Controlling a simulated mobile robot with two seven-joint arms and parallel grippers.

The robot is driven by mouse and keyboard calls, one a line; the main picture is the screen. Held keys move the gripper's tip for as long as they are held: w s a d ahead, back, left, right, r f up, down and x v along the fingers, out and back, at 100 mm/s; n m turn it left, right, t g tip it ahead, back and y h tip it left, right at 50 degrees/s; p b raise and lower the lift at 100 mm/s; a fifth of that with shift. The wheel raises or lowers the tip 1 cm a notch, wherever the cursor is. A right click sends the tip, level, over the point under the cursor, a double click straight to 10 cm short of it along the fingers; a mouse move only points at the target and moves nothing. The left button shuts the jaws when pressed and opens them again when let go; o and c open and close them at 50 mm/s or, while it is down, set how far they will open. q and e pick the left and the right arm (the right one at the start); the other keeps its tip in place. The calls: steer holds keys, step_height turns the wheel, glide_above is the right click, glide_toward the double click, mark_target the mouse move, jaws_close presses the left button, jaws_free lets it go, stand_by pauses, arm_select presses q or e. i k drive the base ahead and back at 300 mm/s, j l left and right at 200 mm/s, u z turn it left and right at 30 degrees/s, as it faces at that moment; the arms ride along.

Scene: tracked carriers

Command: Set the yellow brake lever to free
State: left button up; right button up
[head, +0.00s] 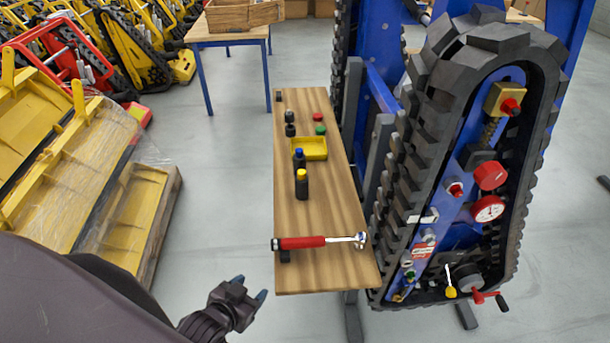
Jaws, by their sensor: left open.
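The yellow brake lever (450,291) is a small yellow knob on a thin pale stem, low on the blue side panel of the upright tracked carrier (468,200). It sits just left of a dark round hub with a red crank handle (486,296). The lever's markings are too small to read. My left gripper (250,292) is open and empty, in front of the bench's near left corner, well to the left of the lever and not touching anything. My right gripper is not in view.
A narrow wooden bench (335,210) lies between my left gripper and the carrier. It bears a red-handled ratchet (305,243), dark bottles (301,186) and a yellow tray (318,148). A pallet of yellow parts (160,215) stands at left.

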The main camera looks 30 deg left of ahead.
mark_target(451, 292)
steer(key=k+l, duration=0.75)
steer(key=l, duration=0.25)
steer(key=i+j+u, duration=0.35)
